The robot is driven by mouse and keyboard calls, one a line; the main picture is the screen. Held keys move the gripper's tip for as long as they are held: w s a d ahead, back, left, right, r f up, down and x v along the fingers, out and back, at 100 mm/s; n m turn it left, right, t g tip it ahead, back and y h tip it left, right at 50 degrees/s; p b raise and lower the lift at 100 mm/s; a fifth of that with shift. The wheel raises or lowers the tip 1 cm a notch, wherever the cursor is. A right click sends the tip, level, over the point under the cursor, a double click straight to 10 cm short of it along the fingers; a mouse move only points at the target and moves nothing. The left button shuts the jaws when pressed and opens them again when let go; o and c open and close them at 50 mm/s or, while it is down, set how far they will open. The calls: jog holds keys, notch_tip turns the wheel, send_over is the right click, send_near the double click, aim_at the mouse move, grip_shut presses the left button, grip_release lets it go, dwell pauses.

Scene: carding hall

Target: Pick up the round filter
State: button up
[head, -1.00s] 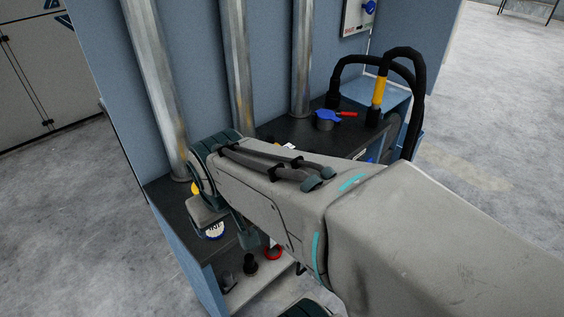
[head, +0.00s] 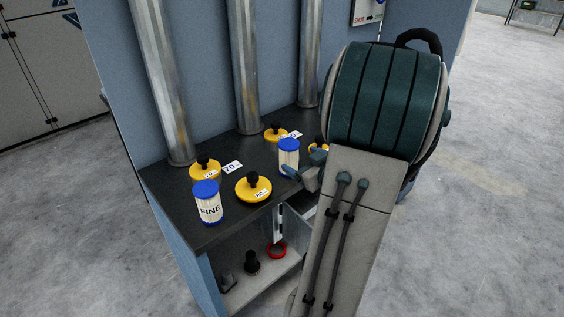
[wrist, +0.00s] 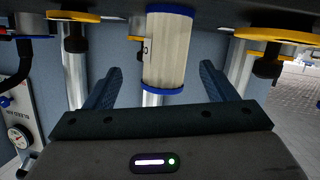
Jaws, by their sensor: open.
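Two round filters with pale pleated sides and blue end caps stand on the dark bench top (head: 225,222). One, marked FINE (head: 208,206), is near the front left corner. The other filter (head: 289,152) stands further right, directly by my gripper (head: 300,172). In the wrist view, which is upside down, this filter (wrist: 167,48) appears upright and centred between my two open fingers (wrist: 161,72). Gaps show on both sides, so the fingers do not touch it. My arm hides part of the bench on the right in the head view.
Yellow discs with black knobs lie around the filters: one (head: 253,187) between them, one (head: 205,169) behind FINE, one (head: 275,132) further back. A white 70 card (head: 232,167) lies flat. Metal pipes (head: 247,70) rise behind. A lower shelf (head: 262,277) holds a red ring (head: 277,250).

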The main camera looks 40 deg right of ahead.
aim_at(285, 155)
jog(key=s+f+t+y+b, duration=0.2)
jog(key=s+f+t+y, duration=0.1)
jog(key=s, duration=0.3)
jog(key=w, duration=0.7)
jog(key=w+p, duration=0.1)
jog(key=w, duration=0.5)
jog(key=shift+w+a+r, duration=0.1)
jog(key=shift+w+r, duration=0.1)
jog(key=shift+w, duration=0.2)
jog(key=c, duration=1.2)
